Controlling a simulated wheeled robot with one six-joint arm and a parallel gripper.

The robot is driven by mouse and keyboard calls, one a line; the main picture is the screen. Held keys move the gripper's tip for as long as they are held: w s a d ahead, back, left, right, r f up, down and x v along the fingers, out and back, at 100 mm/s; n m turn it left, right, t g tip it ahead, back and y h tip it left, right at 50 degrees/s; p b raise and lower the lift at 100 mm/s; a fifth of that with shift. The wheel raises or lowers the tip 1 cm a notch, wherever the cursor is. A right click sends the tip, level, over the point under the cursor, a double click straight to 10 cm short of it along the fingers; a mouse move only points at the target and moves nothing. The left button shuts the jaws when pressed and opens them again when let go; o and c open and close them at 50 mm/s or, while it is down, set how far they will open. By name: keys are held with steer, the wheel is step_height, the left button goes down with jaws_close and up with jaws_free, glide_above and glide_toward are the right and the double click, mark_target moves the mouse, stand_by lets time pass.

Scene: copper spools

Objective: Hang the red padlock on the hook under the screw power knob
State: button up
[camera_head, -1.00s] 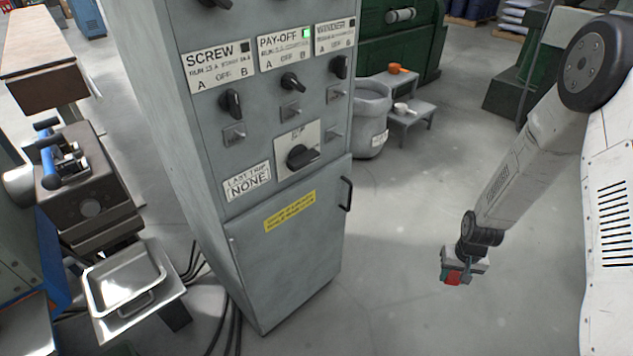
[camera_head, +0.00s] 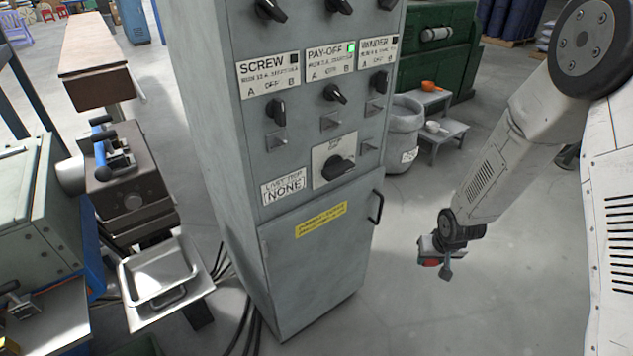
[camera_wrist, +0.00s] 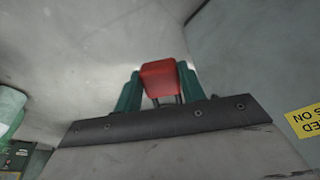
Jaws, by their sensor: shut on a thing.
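The red padlock (camera_wrist: 161,78) is between the two green fingers of my gripper (camera_wrist: 160,90) in the wrist view, its body facing away from the palm. In the head view my gripper (camera_head: 437,258) hangs low over the floor, right of the grey cabinet and apart from it; a bit of the red padlock (camera_head: 431,262) shows there. The screw power knob (camera_head: 276,111) is black and sits below the SCREW label (camera_head: 268,74) on the cabinet front. Under it is a small grey plate (camera_head: 276,140), where a hook is too small to make out.
The grey cabinet (camera_head: 315,270) has a lower door with a black handle (camera_head: 376,206). A grey bin (camera_head: 402,140) and a small step stand (camera_head: 447,130) are behind it. A metal tray (camera_head: 160,280) stands left. The floor around my gripper is clear.

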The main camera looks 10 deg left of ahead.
steer(key=a+r+n+t+y, duration=0.4)
steer(key=a+r+t, duration=0.1)
steer(key=a+r, duration=1)
steer(key=s+a+r+n+t+y, duration=0.2)
steer(key=s+a+r+n+y, duration=0.35)
steer(key=s+a+r, duration=0.85)
steer(key=shift+m+y, duration=0.85)
steer(key=shift+m, duration=0.1)
steer(key=shift+w+d+r+x, duration=0.1)
steer(key=shift+w+r+x, duration=0.15)
steer(key=shift+x, duration=1.6)
steer(key=shift+w+d+r+x, duration=0.15)
steer(key=shift+r+x, duration=0.25)
steer(key=shift+x, duration=1.45)
steer(key=shift+w+d+r+x, duration=0.1)
steer(key=shift+w+r+x, duration=0.2)
steer(key=shift+x, duration=1.6)
steer(key=shift+s+a, duration=0.1)
